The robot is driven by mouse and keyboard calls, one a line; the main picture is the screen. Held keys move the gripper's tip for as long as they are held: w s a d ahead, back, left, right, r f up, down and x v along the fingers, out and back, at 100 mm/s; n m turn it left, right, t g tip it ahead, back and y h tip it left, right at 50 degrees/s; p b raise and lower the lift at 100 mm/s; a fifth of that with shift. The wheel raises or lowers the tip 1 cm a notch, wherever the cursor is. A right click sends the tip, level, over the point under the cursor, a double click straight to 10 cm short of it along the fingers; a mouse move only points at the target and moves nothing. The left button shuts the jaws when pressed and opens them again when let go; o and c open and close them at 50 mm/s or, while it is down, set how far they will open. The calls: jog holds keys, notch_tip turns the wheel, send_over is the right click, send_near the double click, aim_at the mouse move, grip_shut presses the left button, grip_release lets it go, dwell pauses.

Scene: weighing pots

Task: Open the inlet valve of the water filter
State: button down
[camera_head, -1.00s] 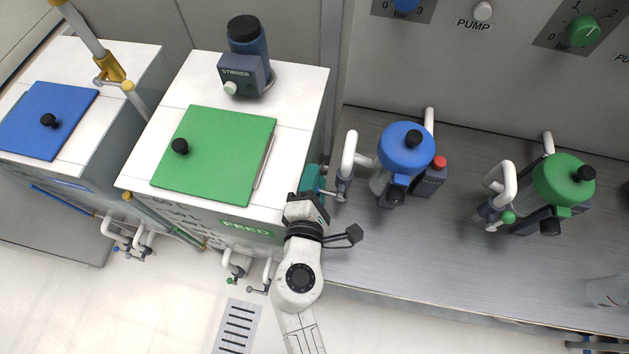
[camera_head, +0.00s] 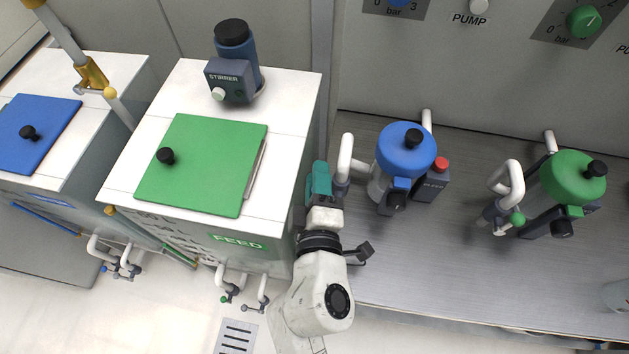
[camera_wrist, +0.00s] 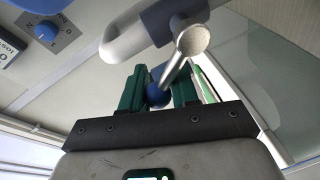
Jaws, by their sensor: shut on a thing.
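The blue-capped filter (camera_head: 405,152) stands on the grey bench, with a white inlet pipe (camera_head: 346,157) on its left side. My gripper (camera_head: 319,180), with green fingers, is just left of this pipe. In the wrist view the fingers (camera_wrist: 158,82) are shut on the blue ball knob (camera_wrist: 158,97) of the valve lever (camera_wrist: 180,65). The metal lever runs from the knob up to a round end beside the pale pipe (camera_wrist: 150,30). In the head view the knob is hidden by my gripper.
The white FEED tank (camera_head: 285,95) with a green lid (camera_head: 203,163) stands close to the left of my gripper. A grey box with a red button (camera_head: 441,164) adjoins the blue filter. A green-capped filter (camera_head: 571,178) stands farther right. The bench front (camera_head: 440,270) is clear.

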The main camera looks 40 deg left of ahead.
jog(key=shift+w+d+r+m, duration=0.15)
jog(key=shift+w+r+m, duration=0.05)
jog(key=shift+r+m, duration=0.1)
jog(key=c, duration=0.9)
grip_release()
jog(key=shift+f, duration=0.15)
jog(key=shift+s, duration=0.1)
jog(key=shift+b+v, duration=0.6)
jog(key=shift+v, duration=4.75)
jog(key=shift+c, duration=0.3)
